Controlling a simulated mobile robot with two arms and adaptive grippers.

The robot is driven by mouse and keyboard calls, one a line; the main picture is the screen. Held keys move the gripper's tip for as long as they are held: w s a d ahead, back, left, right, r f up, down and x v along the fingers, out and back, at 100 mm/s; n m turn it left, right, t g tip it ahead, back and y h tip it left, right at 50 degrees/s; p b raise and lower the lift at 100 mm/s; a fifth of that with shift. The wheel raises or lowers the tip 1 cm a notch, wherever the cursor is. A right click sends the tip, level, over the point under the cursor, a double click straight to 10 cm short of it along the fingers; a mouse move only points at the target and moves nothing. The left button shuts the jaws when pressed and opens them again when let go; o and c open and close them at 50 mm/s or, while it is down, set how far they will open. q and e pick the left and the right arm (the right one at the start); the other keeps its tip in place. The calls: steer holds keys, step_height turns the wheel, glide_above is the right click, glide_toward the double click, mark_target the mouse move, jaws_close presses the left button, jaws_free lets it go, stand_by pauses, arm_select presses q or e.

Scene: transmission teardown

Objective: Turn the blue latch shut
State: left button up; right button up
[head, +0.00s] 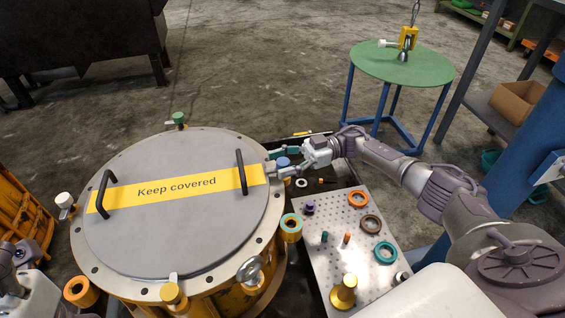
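The blue latch (283,162) sits on the right rim of the round yellow housing (205,307); its knob is partly hidden by my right gripper. A grey lid (190,235) with two black handles and a "Keep covered" strip lies on the housing.
Other latches on the rim are green (178,118), white (65,200) and yellow (172,293). A perforated tray (334,270) with rings and pegs lies to the right. A green round table (400,66) stands behind.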

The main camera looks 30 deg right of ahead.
steer(key=shift+d+f, duration=0.1)
steer(key=d, duration=0.7)
steer(key=shift+s+d, duration=0.15)
steer(key=shift+s, duration=0.2)
stand_by(0.4)
